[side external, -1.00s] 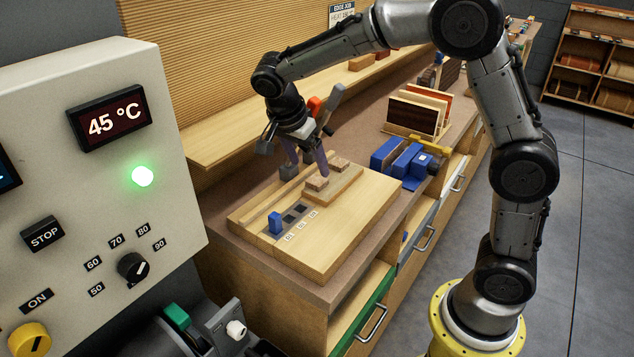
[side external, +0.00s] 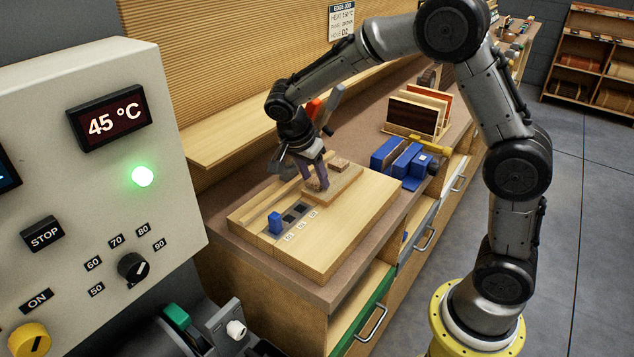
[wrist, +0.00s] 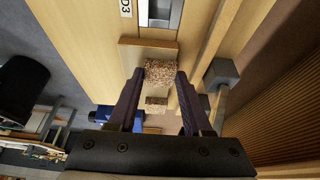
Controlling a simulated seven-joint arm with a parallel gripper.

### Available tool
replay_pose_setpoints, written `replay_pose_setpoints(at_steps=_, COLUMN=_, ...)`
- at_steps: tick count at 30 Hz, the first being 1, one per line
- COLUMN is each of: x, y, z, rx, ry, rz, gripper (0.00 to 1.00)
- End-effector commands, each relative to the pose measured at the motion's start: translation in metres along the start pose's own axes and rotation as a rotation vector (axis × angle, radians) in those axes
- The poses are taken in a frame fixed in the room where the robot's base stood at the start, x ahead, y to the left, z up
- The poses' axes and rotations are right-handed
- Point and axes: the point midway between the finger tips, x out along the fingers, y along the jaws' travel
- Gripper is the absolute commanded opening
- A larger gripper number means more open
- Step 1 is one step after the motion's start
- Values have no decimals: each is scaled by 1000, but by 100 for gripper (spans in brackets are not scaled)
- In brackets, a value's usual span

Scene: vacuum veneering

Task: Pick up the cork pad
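The smaller cork piece (wrist: 156,104) lies farther back, and also shows in the side view (side external: 339,164). My gripper (side external: 316,183) points down, with its purple fingers against two opposite sides of the larger pad. The pad appears to be still on the block; I cannot tell any gap beneath it.
The block lies on a wooden board (side external: 345,225) with a slotted strip holding a blue piece (side external: 275,223). A control panel (side external: 95,180) reading 45 °C fills the left.

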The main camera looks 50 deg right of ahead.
Motion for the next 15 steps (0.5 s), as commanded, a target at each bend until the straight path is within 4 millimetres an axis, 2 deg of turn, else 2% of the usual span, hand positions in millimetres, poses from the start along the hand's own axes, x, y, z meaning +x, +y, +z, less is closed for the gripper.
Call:
replay_pose_setpoints(at_steps=1, x=0, y=0, z=0, rx=0, ry=0, rz=0, gripper=35)
replay_pose_setpoints(at_steps=7, x=0, y=0, z=0, rx=0, ry=0, rz=0, gripper=0)
replay_pose_setpoints(at_steps=15, x=-1, y=0, z=0, rx=0, ry=0, rz=0, gripper=0)
